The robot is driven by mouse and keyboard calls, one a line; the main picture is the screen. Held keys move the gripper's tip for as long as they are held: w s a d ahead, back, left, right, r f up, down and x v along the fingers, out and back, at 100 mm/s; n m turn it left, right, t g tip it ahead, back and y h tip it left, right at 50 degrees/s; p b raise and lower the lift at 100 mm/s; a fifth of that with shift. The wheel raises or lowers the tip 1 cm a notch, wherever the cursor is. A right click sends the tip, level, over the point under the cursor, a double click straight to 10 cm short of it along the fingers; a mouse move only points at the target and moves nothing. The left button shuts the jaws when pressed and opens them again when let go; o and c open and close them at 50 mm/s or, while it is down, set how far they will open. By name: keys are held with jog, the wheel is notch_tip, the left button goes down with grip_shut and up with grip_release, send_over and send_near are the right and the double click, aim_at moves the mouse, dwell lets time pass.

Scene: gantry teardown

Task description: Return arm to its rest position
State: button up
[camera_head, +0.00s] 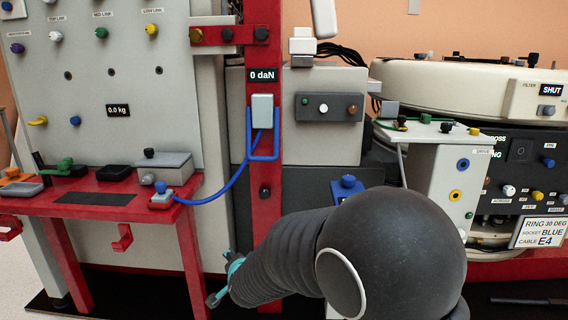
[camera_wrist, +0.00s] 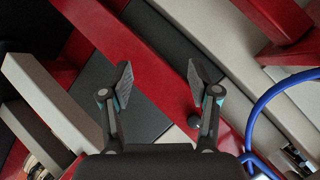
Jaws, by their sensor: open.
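My gripper (camera_wrist: 158,88) is open and empty in the wrist view, with its two dark fingers spread apart over a red beam (camera_wrist: 120,50) and dark panels. My arm comes in from the lower right and hides the lower part of the post and some of the machine. Nothing is held.
A red table (camera_head: 100,207) with trays and a grey box (camera_head: 163,172) stands at left. A blue cable (camera_head: 222,190) hangs between table and post, close to my gripper; it also shows in the wrist view (camera_wrist: 258,105). A white ring machine (camera_head: 450,85) stands at right.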

jog(key=s+d+r+n+g+h+p, duration=0.1)
jog(key=s+d+r+n+g+p, duration=0.2)
jog(key=s+d, duration=0.55)
jog(key=s+d+r+n+g+p, duration=0.1)
jog(key=s+d+r+n+g, duration=0.35)
jog(key=s, duration=0.75)
jog(key=s+d+r+t+h+p, duration=0.1)
jog(key=s+d+r+h+p, duration=0.1)
jog(key=s+d+r+p, duration=0.4)
jog(key=s+d+r, duration=0.5)
jog(key=d+r, duration=0.2)
jog(key=d, duration=0.2)
jog(key=shift+s+d+h+p, duration=0.25)
jog(key=shift+s+h+p, duration=0.05)
jog(key=shift+s, duration=0.05)
jog(key=shift+t, duration=0.25)
